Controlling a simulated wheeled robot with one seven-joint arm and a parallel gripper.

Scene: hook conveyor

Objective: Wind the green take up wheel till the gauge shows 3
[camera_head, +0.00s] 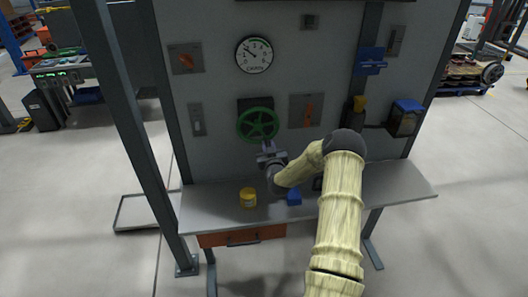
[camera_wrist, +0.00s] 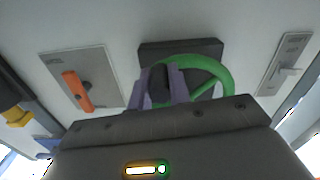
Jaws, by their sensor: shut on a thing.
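The green wheel (camera_head: 258,124) is mounted on the grey panel, in front of a dark block. It also shows in the wrist view (camera_wrist: 226,76). My gripper (camera_head: 268,150) is at the wheel's lower edge in the head view. In the wrist view its purple fingers (camera_wrist: 160,88) are shut on the wheel's dark handle knob (camera_wrist: 159,82) at the rim. The round white gauge (camera_head: 254,55), marked CHAIN, is above the wheel. Its needle appears to point to the upper left; the exact reading is too small to tell.
A panel with an orange lever (camera_head: 308,110) is right of the wheel, and an orange switch (camera_head: 185,58) is upper left. Below, a grey bench (camera_head: 222,205) carries a yellow jar (camera_head: 248,197) and a blue block (camera_head: 294,197). A grey post (camera_head: 130,120) stands at left.

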